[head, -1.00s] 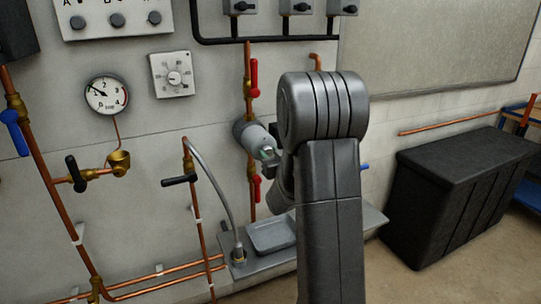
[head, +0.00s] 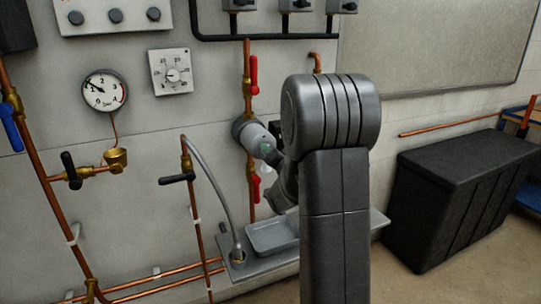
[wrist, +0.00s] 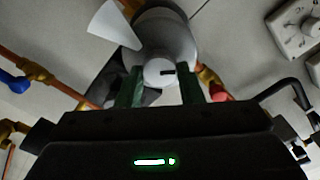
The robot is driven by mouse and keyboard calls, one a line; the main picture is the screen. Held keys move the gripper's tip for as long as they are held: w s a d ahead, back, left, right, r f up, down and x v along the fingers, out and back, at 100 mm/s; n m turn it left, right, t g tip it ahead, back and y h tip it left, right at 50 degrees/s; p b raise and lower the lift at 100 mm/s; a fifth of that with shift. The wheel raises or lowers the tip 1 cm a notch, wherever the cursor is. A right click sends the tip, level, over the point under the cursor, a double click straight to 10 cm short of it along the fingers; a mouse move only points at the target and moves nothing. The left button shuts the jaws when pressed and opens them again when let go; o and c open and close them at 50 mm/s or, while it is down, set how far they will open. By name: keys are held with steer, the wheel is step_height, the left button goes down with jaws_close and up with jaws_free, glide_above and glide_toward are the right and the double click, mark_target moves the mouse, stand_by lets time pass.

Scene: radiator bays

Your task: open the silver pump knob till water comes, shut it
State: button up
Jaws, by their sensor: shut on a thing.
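The silver pump (head: 243,130) sits on the vertical copper pipe between two red valve handles. Its silver knob (wrist: 157,73) fills the middle of the wrist view, with a dark slot mark pointing right. My gripper (wrist: 160,83) is shut on the knob, one green finger on each side. In the head view my gripper (head: 273,155) is at the pump's front, partly hidden by my arm. A pale fan (wrist: 112,25) spreads away from the knob area in the wrist view and looks like spraying water. A whitish patch (head: 268,173) shows below the pump front.
A grey tray (head: 272,237) stands below the pump. A black-handled tap (head: 178,180), a gauge (head: 104,90) and a dial thermostat (head: 171,72) are left of it. A blue handle (wrist: 15,82) shows in the wrist view. A black chest (head: 453,190) stands at right.

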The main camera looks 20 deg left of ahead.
steer(key=m, duration=0.4)
steer(key=shift+m, duration=0.4)
stand_by(0.4)
steer(key=o, duration=0.9)
steer(key=shift+w, duration=0.1)
steer(key=shift+o, duration=0.2)
steer(key=shift+f, duration=0.1)
steer(key=v, duration=1.4)
steer(key=shift+b, duration=0.35)
steer(key=shift+a, duration=0.15)
